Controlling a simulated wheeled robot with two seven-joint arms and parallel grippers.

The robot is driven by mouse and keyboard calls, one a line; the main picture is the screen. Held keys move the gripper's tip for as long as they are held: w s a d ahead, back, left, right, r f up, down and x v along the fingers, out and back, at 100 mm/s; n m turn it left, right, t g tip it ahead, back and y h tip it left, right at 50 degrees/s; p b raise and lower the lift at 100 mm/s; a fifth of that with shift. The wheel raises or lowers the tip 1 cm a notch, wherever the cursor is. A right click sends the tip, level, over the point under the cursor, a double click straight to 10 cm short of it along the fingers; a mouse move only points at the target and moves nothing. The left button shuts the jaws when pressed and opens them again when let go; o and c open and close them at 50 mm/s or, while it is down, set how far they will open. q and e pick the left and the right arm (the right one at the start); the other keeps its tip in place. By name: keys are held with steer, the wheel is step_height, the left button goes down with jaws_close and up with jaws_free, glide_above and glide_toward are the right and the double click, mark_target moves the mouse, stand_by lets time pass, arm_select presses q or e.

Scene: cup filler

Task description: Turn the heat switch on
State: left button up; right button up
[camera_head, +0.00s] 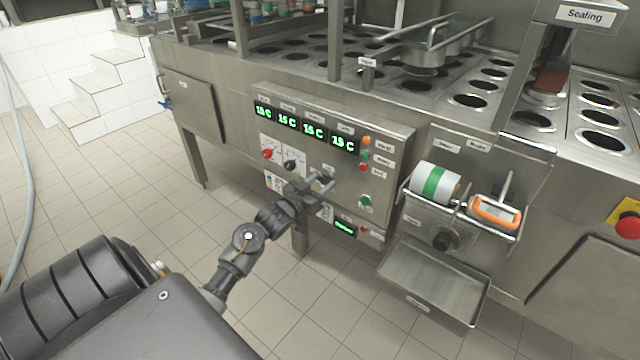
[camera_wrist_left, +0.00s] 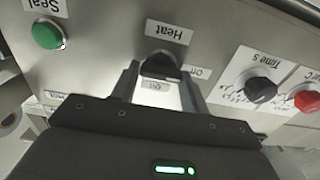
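The heat switch is a black knob (camera_wrist_left: 160,66) on the steel control panel (camera_head: 385,150), under a "Heat" label that appears upside down in the left wrist view. An "Off" label is beside it and an "On" label is close by. I cannot tell which way the knob points. My left gripper (camera_head: 322,184) is at the panel; in the left wrist view its two fingers (camera_wrist_left: 160,86) stand apart, one on each side of the knob, seemingly without squeezing it. In the head view the gripper largely hides the knob. My right gripper is not in view.
A black time knob (camera_wrist_left: 261,89) and a red knob (camera_wrist_left: 308,100) sit to one side of the switch. A green seal button (camera_wrist_left: 47,35) is on the other side. A holder with a green-striped roll (camera_head: 435,183) and a steel tray (camera_head: 432,282) stick out right of the panel.

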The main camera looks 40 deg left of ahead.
arm_select(q)
steer(key=c, duration=0.5)
steer(key=shift+o, duration=0.2)
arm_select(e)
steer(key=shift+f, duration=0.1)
